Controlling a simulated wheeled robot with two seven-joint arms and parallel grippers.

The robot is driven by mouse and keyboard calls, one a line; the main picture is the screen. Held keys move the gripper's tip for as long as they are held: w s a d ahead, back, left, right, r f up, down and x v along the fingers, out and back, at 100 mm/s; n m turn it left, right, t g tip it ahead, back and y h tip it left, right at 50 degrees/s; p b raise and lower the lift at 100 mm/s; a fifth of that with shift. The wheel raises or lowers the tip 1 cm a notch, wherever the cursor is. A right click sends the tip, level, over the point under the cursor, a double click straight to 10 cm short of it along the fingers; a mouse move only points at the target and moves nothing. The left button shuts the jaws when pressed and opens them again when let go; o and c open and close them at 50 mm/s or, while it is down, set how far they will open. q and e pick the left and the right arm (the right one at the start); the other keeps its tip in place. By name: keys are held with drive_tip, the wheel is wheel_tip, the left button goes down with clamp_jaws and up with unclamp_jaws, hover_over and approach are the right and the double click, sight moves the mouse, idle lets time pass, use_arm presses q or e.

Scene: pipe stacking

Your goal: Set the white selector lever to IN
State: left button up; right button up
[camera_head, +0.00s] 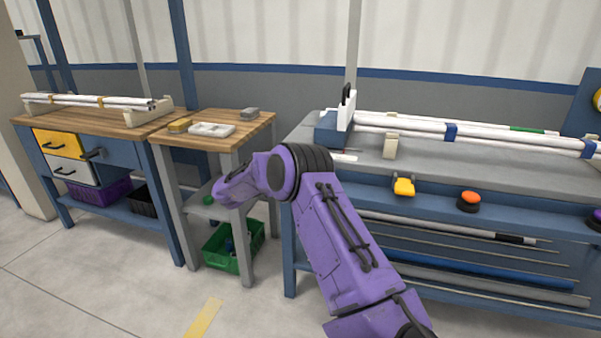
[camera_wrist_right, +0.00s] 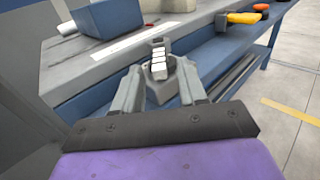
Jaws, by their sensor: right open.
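The white selector lever (camera_wrist_right: 158,62) shows in the right wrist view as a short, light, segmented handle on a grey mount at the blue bench's front edge. My right gripper (camera_wrist_right: 160,80) is open, its two grey fingers on either side of the lever. I cannot tell whether either finger touches it. No IN marking is readable, so the lever's setting cannot be told. In the head view my purple right arm reaches to the left in front of the bench; the lever and the right gripper are not visible there. My left gripper is not in view.
The grey-topped bench (camera_head: 433,163) carries long white pipes (camera_head: 490,135). A yellow handle (camera_head: 404,186) and an orange knob (camera_head: 468,198) sit along its front. A wooden table (camera_head: 253,122) stands left, with a green crate (camera_head: 235,262) below. The foreground floor is mostly clear.

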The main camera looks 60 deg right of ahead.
drive_tip(key=v, duration=0.7)
drive_tip(key=shift+a, duration=0.2)
